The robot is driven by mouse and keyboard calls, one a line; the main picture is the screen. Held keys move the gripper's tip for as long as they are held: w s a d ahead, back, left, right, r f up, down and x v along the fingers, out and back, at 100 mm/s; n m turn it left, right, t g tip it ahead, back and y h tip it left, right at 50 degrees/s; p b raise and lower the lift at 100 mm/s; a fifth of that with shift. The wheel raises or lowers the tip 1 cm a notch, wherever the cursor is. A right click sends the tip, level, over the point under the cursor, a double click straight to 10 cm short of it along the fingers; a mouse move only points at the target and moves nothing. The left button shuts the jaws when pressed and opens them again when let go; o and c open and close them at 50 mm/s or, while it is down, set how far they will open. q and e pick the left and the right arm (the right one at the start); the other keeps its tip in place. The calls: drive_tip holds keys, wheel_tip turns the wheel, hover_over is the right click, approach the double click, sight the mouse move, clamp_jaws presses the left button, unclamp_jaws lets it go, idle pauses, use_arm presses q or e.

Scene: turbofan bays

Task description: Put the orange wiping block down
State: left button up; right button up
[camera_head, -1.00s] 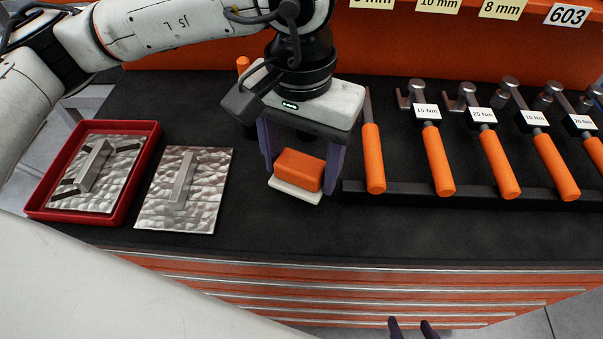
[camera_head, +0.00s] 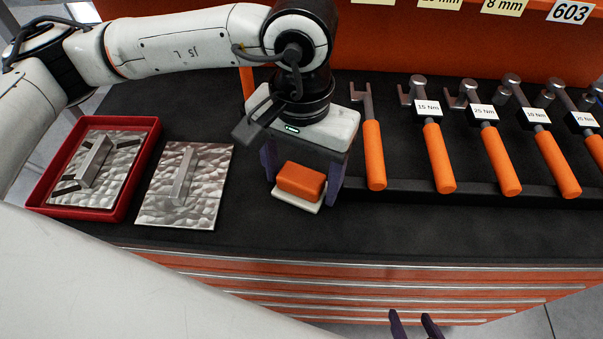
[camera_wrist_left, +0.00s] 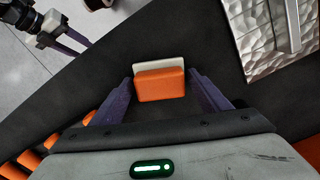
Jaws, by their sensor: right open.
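The orange wiping block (camera_head: 301,181) has a white pad beneath it. In the left wrist view the block (camera_wrist_left: 160,84) shows between the fingertips of the same gripper (camera_wrist_left: 159,80). I cannot tell whether the pad touches the worktop. My right gripper (camera_head: 414,324) is open and empty at the bottom edge, in front of the drawers.
A red tray (camera_head: 38,198) holding a metal plate stands at the left. A second metal plate (camera_head: 206,198) with a raised bar lies beside it. Several orange-handled torque wrenches (camera_head: 438,160) rest on a rack at the right. The worktop in front of the block is clear.

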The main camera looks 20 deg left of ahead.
sight(302, 175)
use_arm(q)
drive_tip(key=shift+r+p, duration=0.25)
drive_tip(key=shift+p, duration=0.1)
wheel_tip(302, 175, up, 12)
drive_tip(key=b, duration=0.1)
drive_tip(key=shift+b, duration=0.35)
drive_tip(key=shift+f, duration=0.1)
